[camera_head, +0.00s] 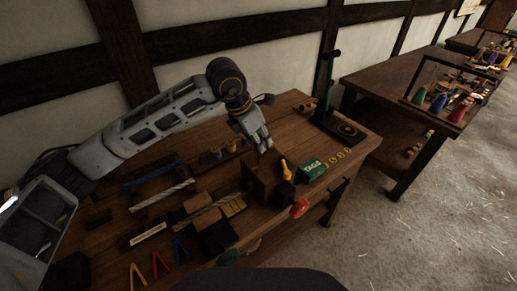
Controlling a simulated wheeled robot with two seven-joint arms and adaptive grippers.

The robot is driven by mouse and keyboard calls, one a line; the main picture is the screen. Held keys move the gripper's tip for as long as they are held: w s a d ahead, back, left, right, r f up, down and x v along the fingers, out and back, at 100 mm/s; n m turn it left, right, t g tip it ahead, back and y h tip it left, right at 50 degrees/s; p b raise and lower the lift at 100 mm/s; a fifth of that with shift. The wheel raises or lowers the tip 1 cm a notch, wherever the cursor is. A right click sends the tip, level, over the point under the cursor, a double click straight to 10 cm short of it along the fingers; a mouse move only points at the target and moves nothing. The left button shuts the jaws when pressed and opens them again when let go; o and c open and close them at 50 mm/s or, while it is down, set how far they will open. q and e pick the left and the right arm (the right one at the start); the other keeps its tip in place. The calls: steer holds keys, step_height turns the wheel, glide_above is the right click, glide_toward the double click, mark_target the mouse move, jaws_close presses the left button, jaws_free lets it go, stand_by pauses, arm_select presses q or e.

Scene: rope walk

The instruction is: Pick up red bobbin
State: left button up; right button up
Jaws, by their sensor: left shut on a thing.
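My left gripper (264,144) comes in from the left over the near workbench (160,228), pointing down behind a dark wooden box (258,184). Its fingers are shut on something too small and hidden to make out. A red, cone-like bobbin (461,110) stands in a wooden rack on the far bench at the right, well away from my left gripper. A smaller red piece (299,208) sits at the near bench's front edge; I cannot tell what it is. My right gripper is not in view.
A small rack with bobbins (215,152) lies left of my gripper. Rope pieces and coloured clips crowd the bench's left. Open floor (440,220) lies right.

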arm_select(q)
step_height(320, 180, up, 2)
steer(key=shift+r, duration=0.9)
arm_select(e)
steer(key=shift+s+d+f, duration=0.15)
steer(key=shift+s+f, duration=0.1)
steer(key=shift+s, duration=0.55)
